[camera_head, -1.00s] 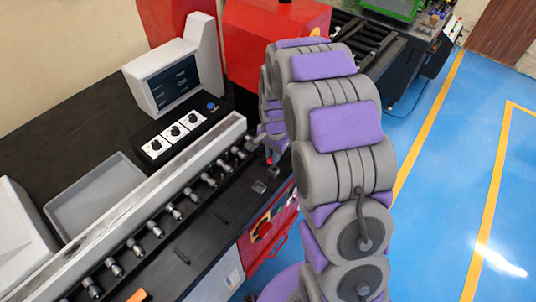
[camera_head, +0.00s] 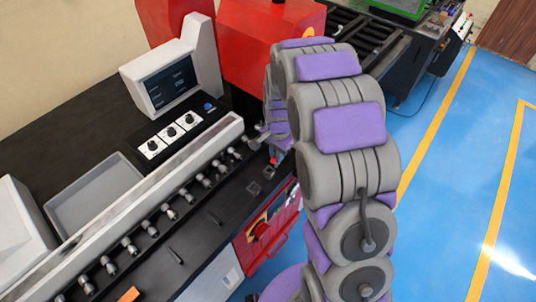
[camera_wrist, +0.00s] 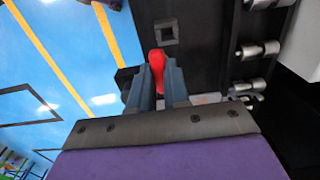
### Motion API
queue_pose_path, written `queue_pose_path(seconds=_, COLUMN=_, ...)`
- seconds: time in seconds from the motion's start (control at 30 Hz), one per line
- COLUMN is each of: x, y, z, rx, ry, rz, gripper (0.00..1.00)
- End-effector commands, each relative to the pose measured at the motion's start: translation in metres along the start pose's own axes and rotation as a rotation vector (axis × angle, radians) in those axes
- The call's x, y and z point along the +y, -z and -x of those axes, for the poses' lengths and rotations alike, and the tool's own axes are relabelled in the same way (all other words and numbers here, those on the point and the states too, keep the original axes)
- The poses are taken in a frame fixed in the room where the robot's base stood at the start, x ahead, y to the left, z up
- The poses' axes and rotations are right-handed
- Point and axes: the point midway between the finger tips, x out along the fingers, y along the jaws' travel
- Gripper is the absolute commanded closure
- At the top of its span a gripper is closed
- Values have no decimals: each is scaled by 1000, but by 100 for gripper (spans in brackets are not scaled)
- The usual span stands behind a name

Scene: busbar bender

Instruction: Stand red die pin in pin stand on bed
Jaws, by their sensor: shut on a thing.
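My gripper (camera_wrist: 158,84) is shut on the red die pin (camera_wrist: 157,62), whose rounded red end shows between and beyond the two fingertips in the wrist view. A small red spot of the pin (camera_head: 273,161) shows below my arm in the head view, where my arm hides most of the gripper. A square dark socket, which looks like the pin stand (camera_wrist: 167,31), is on the black bed just beyond the pin in the wrist view. The pin appears apart from the socket.
A row of metal rollers (camera_head: 170,212) runs along a pale rail (camera_head: 130,197) beside the bed. A grey tray (camera_head: 95,194), a control box with dials (camera_head: 171,134) and a screen (camera_head: 170,84) stand behind. A red machine housing (camera_head: 262,45) is close behind my arm.

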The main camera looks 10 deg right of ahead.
Motion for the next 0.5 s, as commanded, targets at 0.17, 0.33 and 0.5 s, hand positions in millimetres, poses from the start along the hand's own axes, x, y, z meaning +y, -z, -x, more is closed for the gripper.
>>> queue_pose_path(seconds=0.17, x=-6, y=-8, z=0, rx=7, ry=-5, rz=2, gripper=100)
queue_pose_path(seconds=0.33, x=-8, y=-12, z=0, rx=11, ry=-8, rz=1, gripper=100)
queue_pose_path(seconds=0.5, x=0, y=-1, z=0, rx=2, ry=-2, rz=0, gripper=100)
